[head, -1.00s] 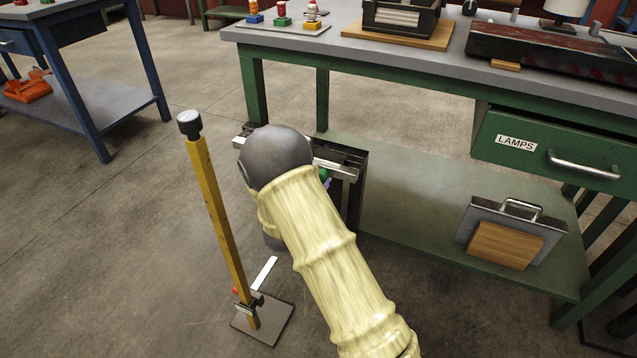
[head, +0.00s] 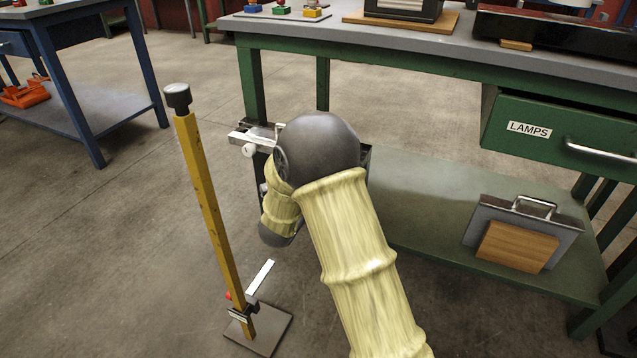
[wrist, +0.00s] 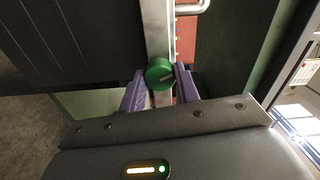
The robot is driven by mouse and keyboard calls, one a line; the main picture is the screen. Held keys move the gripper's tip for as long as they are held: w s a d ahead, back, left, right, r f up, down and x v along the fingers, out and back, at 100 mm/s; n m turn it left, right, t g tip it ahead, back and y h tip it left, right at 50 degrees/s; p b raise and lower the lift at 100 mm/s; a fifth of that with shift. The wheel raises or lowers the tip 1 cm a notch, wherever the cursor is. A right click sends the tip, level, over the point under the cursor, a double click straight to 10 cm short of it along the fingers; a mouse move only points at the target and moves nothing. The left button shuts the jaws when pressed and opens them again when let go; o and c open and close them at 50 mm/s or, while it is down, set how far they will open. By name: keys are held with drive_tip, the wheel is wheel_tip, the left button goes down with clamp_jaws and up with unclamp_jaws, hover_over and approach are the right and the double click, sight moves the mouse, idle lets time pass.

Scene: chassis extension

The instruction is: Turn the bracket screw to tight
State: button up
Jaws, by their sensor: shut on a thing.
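The bracket screw has a round green knob (wrist: 160,73) with a pale line across its face. It sits against a silver bar (wrist: 158,28) in the wrist view. My gripper (wrist: 161,80) has its purple fingers on either side of the knob and is shut on it. In the head view my arm hides the knob and the gripper.
A yellow post (head: 203,195) with a black top stands on a flat base left of my arm. The green bench (head: 400,55) is behind, with a drawer labelled LAMPS (head: 560,140).

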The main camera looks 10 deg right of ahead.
drive_tip(key=shift+a+f+m+b, duration=0.1)
drive_tip(key=shift+f+m+b, duration=0.05)
drive_tip(key=shift+m+b, duration=0.7)
drive_tip(key=o, duration=1)
drive_tip(key=shift+c, duration=0.2)
drive_tip(key=p+v, duration=0.6)
drive_tip(key=v, duration=1.1)
drive_tip(key=shift+s, duration=0.2)
drive_tip(key=shift+w, duration=0.1)
